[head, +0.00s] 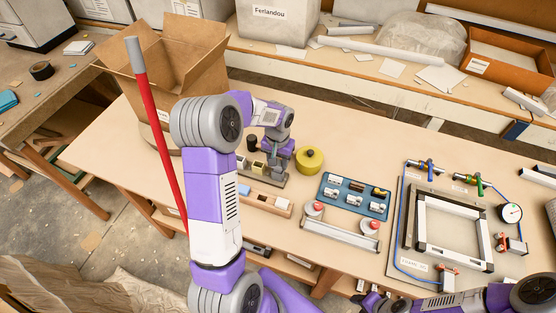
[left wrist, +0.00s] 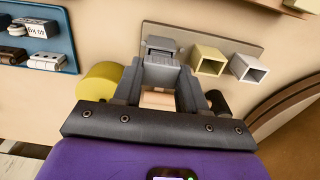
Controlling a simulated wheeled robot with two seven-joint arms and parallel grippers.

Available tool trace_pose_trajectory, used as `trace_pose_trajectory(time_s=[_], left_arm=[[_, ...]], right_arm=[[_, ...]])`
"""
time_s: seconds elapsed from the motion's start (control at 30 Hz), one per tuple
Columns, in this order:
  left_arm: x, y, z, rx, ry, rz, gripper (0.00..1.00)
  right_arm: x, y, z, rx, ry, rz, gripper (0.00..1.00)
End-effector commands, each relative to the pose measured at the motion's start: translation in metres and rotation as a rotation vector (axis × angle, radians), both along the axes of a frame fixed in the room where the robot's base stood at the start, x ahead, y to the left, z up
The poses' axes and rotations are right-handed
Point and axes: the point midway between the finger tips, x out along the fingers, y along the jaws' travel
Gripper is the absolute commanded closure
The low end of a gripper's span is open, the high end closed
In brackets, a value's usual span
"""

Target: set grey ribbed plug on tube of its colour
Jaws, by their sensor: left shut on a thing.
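My left gripper (left wrist: 160,92) is shut on the grey plug (left wrist: 161,72), which shows between its fingers in the left wrist view. The grey tube (left wrist: 160,43) stands directly beyond the plug, on a flat grey-brown base (left wrist: 228,43). Plug and tube overlap in this view; I cannot tell whether they touch. A cream tube (left wrist: 208,60) and a white tube (left wrist: 249,68) stand on the same base to the right, open ends showing. In the head view my left gripper (head: 272,148) is over the tubes, and the plug is hidden. My right arm shows at the lower right; its gripper is unclear.
A wooden tray (head: 264,201) with a blue and a white piece lies in front of the base. A yellow roll (head: 309,160) stands close to the right. A blue tray (head: 337,203) of parts and a metal frame (head: 488,243) lie farther right. A cardboard box (head: 190,68) stands behind left.

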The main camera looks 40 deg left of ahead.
Motion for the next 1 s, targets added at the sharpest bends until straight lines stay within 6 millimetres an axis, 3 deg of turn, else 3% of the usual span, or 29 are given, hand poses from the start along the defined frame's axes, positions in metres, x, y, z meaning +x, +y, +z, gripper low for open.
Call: trace_pose_trajectory(time_s=[0.43, 0.47, 0.63, 0.83, 0.9, 1.0], left_arm=[[0.0000, -0.0001, -0.0022, 0.000, 0.000, 0.000, 0.85], [0.0000, -0.0001, -0.0022, 0.000, 0.000, 0.000, 0.56], [0.0001, -0.0001, -0.0022, 0.000, 0.000, 0.000, 0.30], [0.0001, -0.0001, -0.0022, 0.000, 0.000, 0.000, 0.29], [0.0000, -0.0001, -0.0022, 0.000, 0.000, 0.000, 0.20], [0.0000, -0.0001, -0.0022, 0.000, 0.000, 0.000, 0.20]], right_arm=[[0.0000, 0.0000, -0.0014, 0.000, 0.000, 0.000, 0.57], [0.0000, 0.0000, -0.0014, 0.000, 0.000, 0.000, 0.57], [0.0000, 0.0000, -0.0014, 0.000, 0.000, 0.000, 0.57], [0.0000, 0.0000, -0.0014, 0.000, 0.000, 0.000, 0.57], [0.0000, 0.0000, -0.0014, 0.000, 0.000, 0.000, 0.57], [0.0000, 0.0000, -0.0014, 0.000, 0.000, 0.000, 0.57]])
